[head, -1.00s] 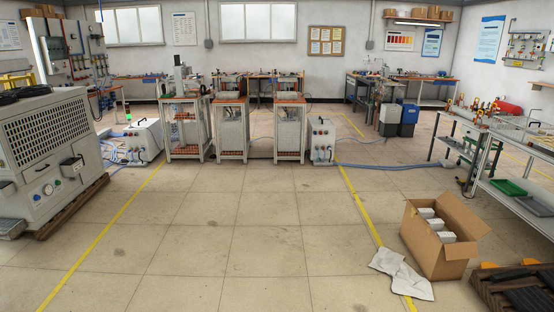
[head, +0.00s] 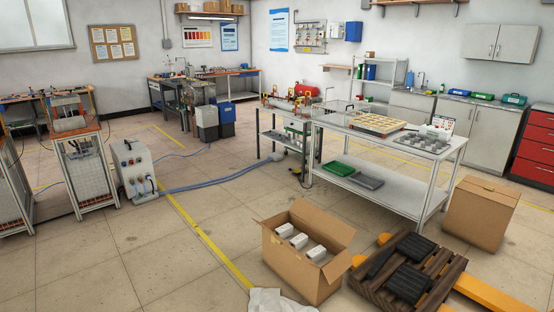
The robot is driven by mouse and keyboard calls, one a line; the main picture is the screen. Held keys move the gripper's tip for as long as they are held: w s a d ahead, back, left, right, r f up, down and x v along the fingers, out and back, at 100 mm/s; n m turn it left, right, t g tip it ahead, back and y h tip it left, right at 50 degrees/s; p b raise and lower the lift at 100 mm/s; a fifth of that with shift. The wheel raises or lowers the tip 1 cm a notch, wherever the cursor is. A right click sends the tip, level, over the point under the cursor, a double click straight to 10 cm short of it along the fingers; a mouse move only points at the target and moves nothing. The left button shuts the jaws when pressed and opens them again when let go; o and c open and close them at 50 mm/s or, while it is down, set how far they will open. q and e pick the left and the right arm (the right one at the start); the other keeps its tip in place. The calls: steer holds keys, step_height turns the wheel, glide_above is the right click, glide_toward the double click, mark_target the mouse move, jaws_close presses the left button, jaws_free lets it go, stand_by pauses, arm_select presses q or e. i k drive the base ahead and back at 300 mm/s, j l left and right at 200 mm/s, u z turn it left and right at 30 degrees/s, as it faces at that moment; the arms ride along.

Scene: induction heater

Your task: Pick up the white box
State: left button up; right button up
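Several small white boxes (head: 300,241) stand in a row inside an open cardboard box (head: 290,277) on the floor, at the lower middle of the head view. The carton's flaps are open and its inside is partly visible from above. The lower parts of the white boxes are hidden by the carton wall. Neither of my grippers shows in the head view.
A pallet (head: 385,289) with black pieces lies right of the carton, with a white cloth (head: 277,302) in front. A closed carton (head: 480,212) and a metal table (head: 391,147) stand behind. The floor to the left is mostly clear.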

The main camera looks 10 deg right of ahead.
mark_target(284, 231)
steer(key=i+l+z, duration=0.15)
steer(key=i+z, duration=0.3)
steer(key=i, duration=0.15)
steer(key=i+z, duration=0.5)
steer(key=i+j, duration=0.05)
steer(key=i, duration=0.05)
